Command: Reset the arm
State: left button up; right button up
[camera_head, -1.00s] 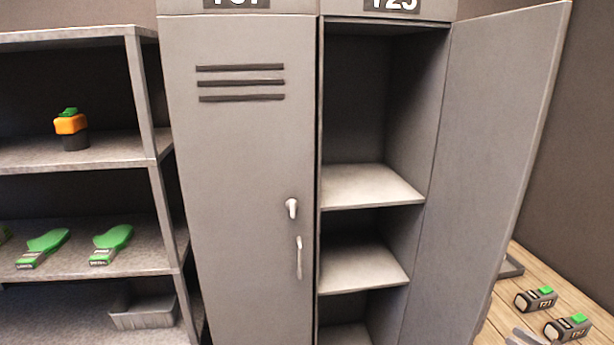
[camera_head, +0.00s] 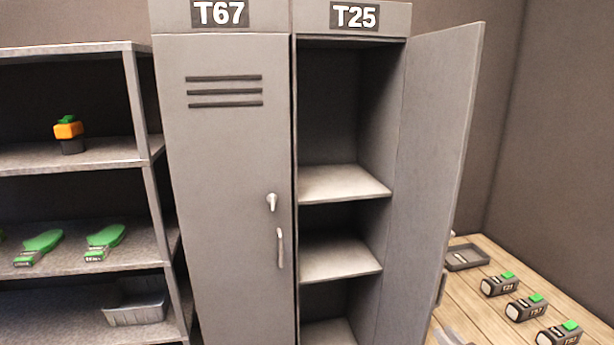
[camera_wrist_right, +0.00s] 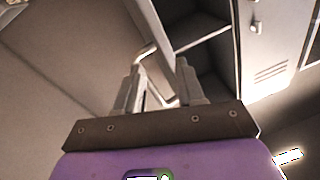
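The open locker T25 (camera_head: 346,120) stands in the middle of the head view, its door (camera_head: 425,170) swung out to the right. Its shelves look empty. The closed locker T67 (camera_head: 220,150) is beside it. My right gripper (camera_wrist_right: 159,66) shows in the right wrist view with its two fingers apart and nothing seen between them. A light metal handle-like part shows just beyond the fingers. In the head view only a grey piece of my right gripper (camera_head: 455,336) shows at the bottom edge, right of the door. My left gripper is in neither view.
A wooden bench (camera_head: 480,278) at right holds a small tray (camera_head: 467,257) and several black devices with green tops.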

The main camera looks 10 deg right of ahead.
jog(key=w+a+f+m+g+h, duration=0.2)
jog(key=a+f+m+g, duration=0.15)
jog(key=a+f, duration=1)
jog(key=s+a+f+g+y, duration=0.1)
jog(key=s+a+f+g, duration=0.25)
jog(key=a, duration=0.45)
jog(key=s+a+f+g+y, duration=0.1)
jog(key=s+a+f+g, duration=0.2)
jog(key=s+a, duration=0.35)
jog(key=s+a+f+n+g, duration=0.1)
jog(key=s+a+g, duration=0.3)
jog(key=s+a, duration=0.4)
jog(key=s+a+f+n+g+y, duration=0.1)
jog(key=s+a+g, duration=0.3)
jog(key=s, duration=0.9)
jog(key=a, duration=0.3)
jog(key=shift+a+f+y, duration=0.15)
jog(key=shift+a+y, duration=0.15)
jog(key=shift+a, duration=0.1)
